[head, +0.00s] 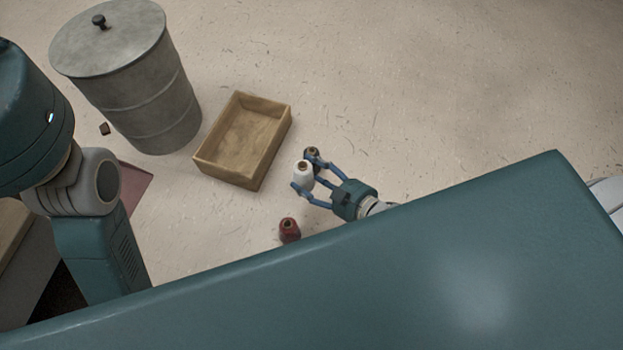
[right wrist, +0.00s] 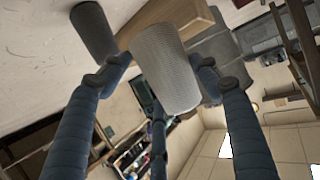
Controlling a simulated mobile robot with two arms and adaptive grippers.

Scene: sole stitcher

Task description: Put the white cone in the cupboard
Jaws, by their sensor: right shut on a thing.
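The white cone (head: 302,174) is a spool of white yarn with a brown core at its top. My right gripper (head: 306,172) is shut on it, one finger on each side, and the cone looks roughly upright. In the right wrist view the cone (right wrist: 166,72) fills the space between the fingers (right wrist: 160,75). I cannot tell how high it is above the floor. My left arm shows at the left of the head view, but its gripper does not. I cannot make out the cupboard for sure; shelves with small items (right wrist: 132,158) show in the right wrist view.
A dark cone (head: 312,152) is just beyond the gripper, and a red cone (head: 289,231) is nearer me. A wooden box (head: 225,177) and a lidded metal bin (head: 150,100) stand to the left. The floor at the upper right is clear.

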